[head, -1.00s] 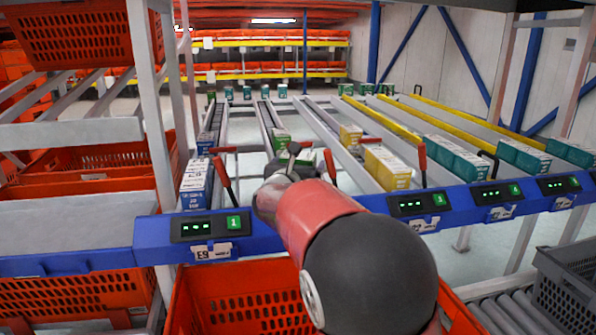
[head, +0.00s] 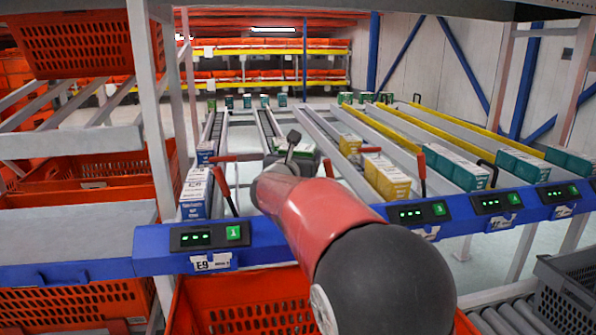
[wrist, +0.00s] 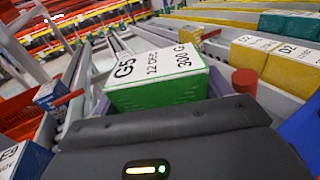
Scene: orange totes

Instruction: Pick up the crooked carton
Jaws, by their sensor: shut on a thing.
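A green carton with a white label face marked G5 (wrist: 155,82) fills the middle of the wrist view, between the fingers of my gripper (wrist: 160,95). My gripper is shut on it. The carton sits turned at an angle in the wrist picture. In the head view my gripper (head: 291,160) is over the second lane, beyond the blue front beam, and largely hides the carton. I cannot tell from these frames how far the carton is off the lane.
Blue-and-white cartons (head: 193,195) stand in the lane to the left. Yellow cartons (head: 388,178) and teal cartons (head: 455,167) fill lanes to the right. The blue beam (head: 360,223) with displays and red levers (head: 224,190) are close by. An orange tote (head: 245,305) is below.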

